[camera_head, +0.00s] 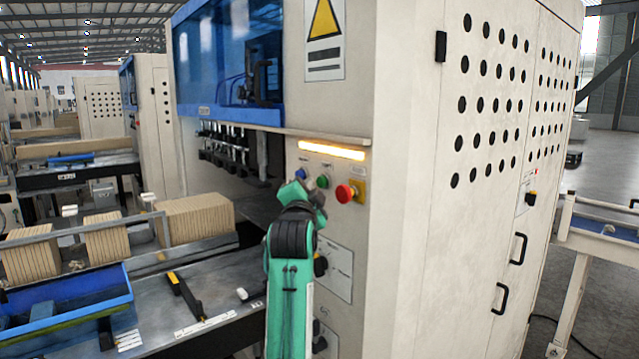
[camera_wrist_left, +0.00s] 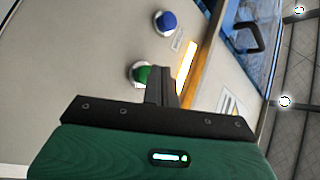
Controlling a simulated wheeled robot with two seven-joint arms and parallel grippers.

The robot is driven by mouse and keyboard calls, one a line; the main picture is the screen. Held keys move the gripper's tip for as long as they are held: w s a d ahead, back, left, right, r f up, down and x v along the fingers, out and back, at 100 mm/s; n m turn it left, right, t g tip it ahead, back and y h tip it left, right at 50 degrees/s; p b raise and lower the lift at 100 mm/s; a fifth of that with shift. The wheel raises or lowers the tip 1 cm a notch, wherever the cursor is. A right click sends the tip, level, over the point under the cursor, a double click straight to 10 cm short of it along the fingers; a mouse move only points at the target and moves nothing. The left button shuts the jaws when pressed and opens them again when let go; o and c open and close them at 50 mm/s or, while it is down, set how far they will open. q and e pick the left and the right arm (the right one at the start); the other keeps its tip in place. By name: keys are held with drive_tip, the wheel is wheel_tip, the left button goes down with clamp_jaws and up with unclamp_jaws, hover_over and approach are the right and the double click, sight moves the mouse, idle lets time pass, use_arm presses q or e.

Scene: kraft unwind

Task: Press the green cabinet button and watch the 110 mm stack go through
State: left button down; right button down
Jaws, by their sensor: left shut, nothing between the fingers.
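The green cabinet button (camera_head: 322,181) is on the front panel of the beige cabinet, between a blue button (camera_head: 301,173) and a red knob on a yellow plate (camera_head: 345,193). My left gripper (camera_head: 317,190) is shut and empty, just in front of the panel by the green button. In the left wrist view the closed fingers (camera_wrist_left: 160,72) partly overlap the green button (camera_wrist_left: 141,74); I cannot tell whether they touch it. Brown board stacks stand at the machine's infeed, the nearest one (camera_head: 195,219) at the opening; I cannot tell which is 110 mm. My right gripper is not in view.
An amber light bar (camera_head: 331,150) glows above the buttons. A blue tray (camera_head: 66,303) and a black-and-yellow tool (camera_head: 186,296) lie on the grey table at lower left. Black selector knobs sit lower on the panel, close to my forearm.

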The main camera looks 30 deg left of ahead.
use_arm(q)
drive_tip(key=shift+w+d, duration=0.1)
drive_tip(key=shift+w, duration=0.15)
drive_tip(key=shift+w+d, duration=0.2)
drive_tip(key=shift+w, duration=0.3)
idle(0.8)
drive_tip(key=shift+s, duration=0.1)
drive_tip(key=shift+s+a+p, duration=0.3)
drive_tip(key=shift+s+p, duration=0.2)
drive_tip(key=shift+s, duration=0.3)
drive_tip(key=s, duration=0.1)
drive_tip(key=s+a, duration=0.1)
drive_tip(key=s, duration=0.1)
drive_tip(key=s+a+p, duration=0.1)
drive_tip(key=shift+s, duration=0.3)
